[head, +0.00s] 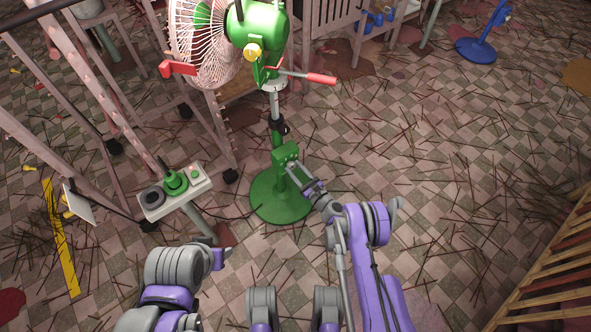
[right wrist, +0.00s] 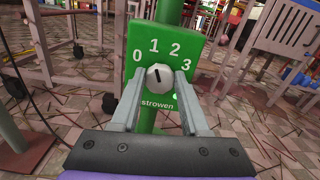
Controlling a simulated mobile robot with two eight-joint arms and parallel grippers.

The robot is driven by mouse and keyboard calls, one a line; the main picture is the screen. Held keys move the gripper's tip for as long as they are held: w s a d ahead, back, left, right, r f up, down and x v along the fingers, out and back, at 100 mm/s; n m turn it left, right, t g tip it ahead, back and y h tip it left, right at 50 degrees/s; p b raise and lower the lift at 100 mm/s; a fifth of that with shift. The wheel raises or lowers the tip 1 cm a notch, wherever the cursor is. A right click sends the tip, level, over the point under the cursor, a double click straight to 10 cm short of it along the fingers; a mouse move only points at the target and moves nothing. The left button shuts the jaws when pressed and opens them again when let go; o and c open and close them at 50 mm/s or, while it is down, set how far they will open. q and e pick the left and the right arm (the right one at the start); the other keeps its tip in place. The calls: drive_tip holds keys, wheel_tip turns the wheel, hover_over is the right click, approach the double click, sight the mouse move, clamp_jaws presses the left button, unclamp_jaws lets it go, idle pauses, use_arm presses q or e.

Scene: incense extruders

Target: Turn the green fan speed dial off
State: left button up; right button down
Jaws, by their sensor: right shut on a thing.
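The green fan (head: 262,30) stands on a round green base (head: 262,200). Its green control box (head: 284,153) sits low on the pole. In the right wrist view the box face (right wrist: 137,42) carries the numbers 0, 1, 2, 3 and a round whitish dial (right wrist: 159,77). The dial's dark mark is close to upright, pointing roughly between 1 and 2. My right gripper (head: 294,166) is at the box; in the right wrist view its fingers (right wrist: 159,90) are shut on the dial from both sides. My left arm shows at lower left, but its fingers do not show.
A white panel (head: 152,212) with a green cone-shaped control stands on a post at left. Pinkish metal frames rise behind it. A blue fan base (head: 475,50) is at the far right, and a wooden slatted rack (head: 545,285) at lower right. Thin sticks litter the checkered floor.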

drive_tip(key=n+b, duration=0.1)
drive_tip(key=n, duration=0.2)
drive_tip(key=shift+a+n+b, duration=0.1)
drive_tip(key=shift+n+b, duration=0.2)
drive_tip(key=shift+b, duration=0.05)
drive_tip(key=shift+n+b, duration=0.55)
drive_tip(key=shift+n, duration=1.35)
drive_tip(key=shift+c, duration=2)
unclamp_jaws()
drive_tip(key=shift+s, duration=0.1)
